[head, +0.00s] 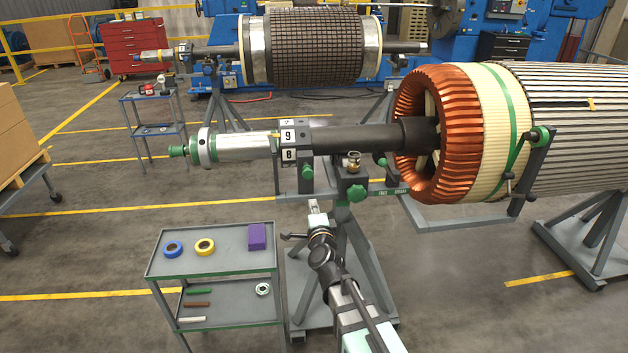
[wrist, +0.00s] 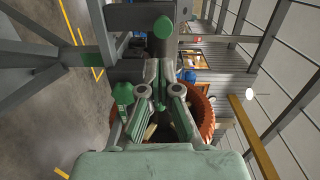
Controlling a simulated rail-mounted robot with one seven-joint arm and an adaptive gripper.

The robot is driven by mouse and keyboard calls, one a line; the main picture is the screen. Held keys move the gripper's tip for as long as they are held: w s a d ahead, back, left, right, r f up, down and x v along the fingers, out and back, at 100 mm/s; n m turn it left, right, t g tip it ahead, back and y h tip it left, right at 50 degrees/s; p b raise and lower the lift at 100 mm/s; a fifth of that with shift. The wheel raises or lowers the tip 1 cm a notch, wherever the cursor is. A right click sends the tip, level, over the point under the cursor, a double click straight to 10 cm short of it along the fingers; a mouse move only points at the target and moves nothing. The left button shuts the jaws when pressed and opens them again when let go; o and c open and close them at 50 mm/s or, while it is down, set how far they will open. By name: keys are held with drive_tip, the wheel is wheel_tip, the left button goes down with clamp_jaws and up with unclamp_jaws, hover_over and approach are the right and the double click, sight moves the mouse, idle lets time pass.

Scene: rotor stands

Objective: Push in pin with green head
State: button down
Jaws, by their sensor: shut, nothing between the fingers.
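Several green-headed parts sit on the near rotor stand; I cannot tell for certain which is the pin. In the head view one green knob (head: 355,193) is on the front of the stand's head, another green head (head: 307,172) is to its left, and a smaller one (head: 380,160) is to its right. My gripper (head: 315,207) is shut and empty, below and left of the front knob, apart from it. In the wrist view my gripper (wrist: 153,66) points toward a round green head (wrist: 162,27), with a gap between. A green knob (wrist: 123,93) is left of the fingers.
The near rotor's shaft (head: 350,140) lies across the stand, with copper windings (head: 410,120) to the right. A grey trolley (head: 180,266) with tape rolls and a purple block stands at front left. The stand's grey beams crowd the wrist view's upper left.

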sight(309, 174)
drive_tip(key=shift+m, duration=0.3)
drive_tip(key=p+x, duration=0.1)
drive_tip(key=x, duration=0.8)
drive_tip(key=p+x, duration=0.1)
drive_tip(key=x, duration=0.4)
drive_tip(key=shift+d+r+p, duration=0.25)
drive_tip(key=shift+d+p, duration=0.05)
drive_tip(key=shift+d, duration=0.05)
drive_tip(key=shift+w, duration=0.1)
drive_tip(key=x, duration=0.4)
drive_tip(key=shift+r, duration=0.15)
